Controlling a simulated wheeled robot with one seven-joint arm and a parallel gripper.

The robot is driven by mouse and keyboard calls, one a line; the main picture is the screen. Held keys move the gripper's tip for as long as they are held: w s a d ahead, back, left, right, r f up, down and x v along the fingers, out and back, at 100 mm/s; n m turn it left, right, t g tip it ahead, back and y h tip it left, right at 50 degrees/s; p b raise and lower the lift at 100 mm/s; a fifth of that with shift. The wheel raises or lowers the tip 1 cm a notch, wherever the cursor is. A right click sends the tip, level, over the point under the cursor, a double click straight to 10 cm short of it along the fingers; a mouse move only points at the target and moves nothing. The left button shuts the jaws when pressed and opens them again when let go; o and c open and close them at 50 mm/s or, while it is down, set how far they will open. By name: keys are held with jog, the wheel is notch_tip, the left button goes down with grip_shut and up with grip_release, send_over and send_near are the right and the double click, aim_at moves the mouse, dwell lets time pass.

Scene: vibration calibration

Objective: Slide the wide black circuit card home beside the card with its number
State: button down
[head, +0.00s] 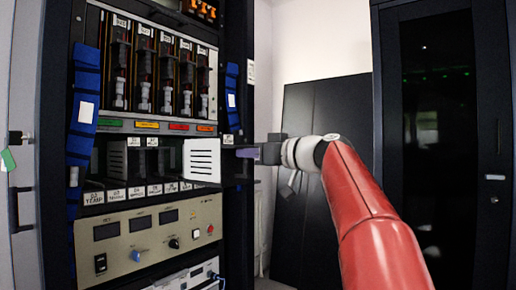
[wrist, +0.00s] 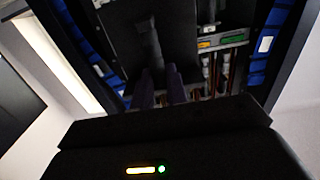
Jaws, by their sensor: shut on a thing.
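My gripper (head: 245,153) is at the right side of the rack's lower card bay, level with it in the head view. In the wrist view its two purple fingers (wrist: 160,88) are close together, shut on a dark part of what appears to be the wide black card (wrist: 125,45). The card's black face fills the upper middle there; its edges merge with the dark rack. The lower bay (head: 150,163) has a row of white number labels (head: 138,192) beneath it. Only some label text is readable, including "03 TEMP". I cannot tell the held card's number or whether it touches a slot.
Several tall cards (head: 143,75) fill the upper bay, above a strip of coloured labels (head: 147,124). A white vented panel (head: 202,160) stands at the lower bay's right. A beige instrument panel (head: 150,235) is below. Blue bundles (head: 84,115) hang beside the bays. A dark cabinet (head: 435,100) stands right.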

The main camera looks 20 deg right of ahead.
aim_at(231, 152)
jog(key=p+x, duration=0.1)
jog(key=x, duration=0.1)
jog(key=p+x, duration=0.1)
jog(key=x, duration=0.1)
jog(key=shift+r, duration=0.25)
jog(key=shift+p+x, duration=0.3)
jog(key=shift+x, duration=0.6)
jog(key=shift+f, duration=0.15)
jog(key=shift+b, duration=0.35)
jog(key=shift+w+a, duration=0.1)
jog(key=shift+a, duration=0.05)
jog(key=shift+p+x, duration=0.95)
jog(key=shift+x, duration=1.35)
jog(key=shift+p+x, duration=0.9)
jog(key=shift+x, duration=1.05)
jog(key=shift+w+f, duration=0.1)
